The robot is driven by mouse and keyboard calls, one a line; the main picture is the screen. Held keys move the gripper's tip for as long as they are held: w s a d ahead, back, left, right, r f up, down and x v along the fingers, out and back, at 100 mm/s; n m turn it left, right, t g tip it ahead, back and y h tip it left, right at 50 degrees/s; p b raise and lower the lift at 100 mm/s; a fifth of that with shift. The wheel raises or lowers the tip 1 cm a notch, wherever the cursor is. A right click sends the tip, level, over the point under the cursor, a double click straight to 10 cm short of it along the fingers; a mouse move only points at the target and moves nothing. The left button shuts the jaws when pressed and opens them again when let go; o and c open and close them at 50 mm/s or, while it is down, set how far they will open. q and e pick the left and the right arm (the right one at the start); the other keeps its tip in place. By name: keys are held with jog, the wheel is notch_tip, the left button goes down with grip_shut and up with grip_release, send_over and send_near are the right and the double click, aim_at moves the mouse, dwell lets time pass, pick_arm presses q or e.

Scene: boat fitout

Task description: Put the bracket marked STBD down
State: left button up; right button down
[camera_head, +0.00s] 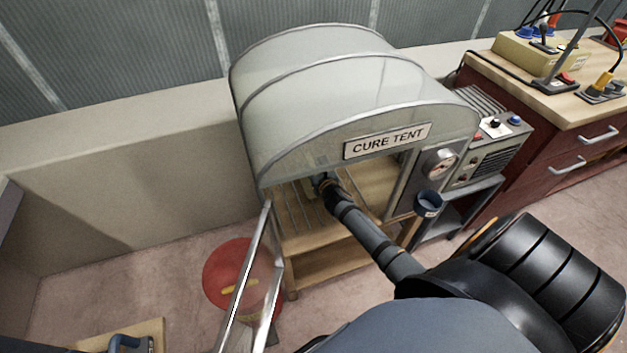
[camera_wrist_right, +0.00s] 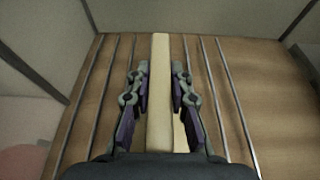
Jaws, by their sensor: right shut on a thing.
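My right gripper (camera_head: 324,182) reaches in under the front edge of the cure tent (camera_head: 350,95), over its slatted wooden shelf (camera_head: 290,217). In the right wrist view the two fingers (camera_wrist_right: 160,75) are shut on a pale, long, narrow piece, taken as the bracket (camera_wrist_right: 159,110), seen edge-on. It runs along the same direction as the metal rods of the shelf. No STBD marking can be read on it. Whether it touches the rods cannot be told. In the head view the bracket is mostly hidden by the gripper and the tent. My left gripper is not in view.
Bare rods lie either side of the bracket.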

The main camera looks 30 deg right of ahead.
notch_tip(320, 180, down, 4)
jog(key=b, duration=0.2)
jog(key=shift+r+b, duration=0.1)
jog(key=shift+b, duration=0.3)
jog(key=shift+r, duration=0.2)
jog(key=c, duration=1.2)
grip_release()
jog(key=shift+f, duration=0.15)
jog(key=shift+s+r, duration=0.2)
jog(key=p+v, duration=0.2)
jog(key=v, duration=0.9)
jog(key=shift+s+a, duration=0.15)
jog(key=shift+s, duration=0.1)
jog(key=shift+r, duration=0.1)
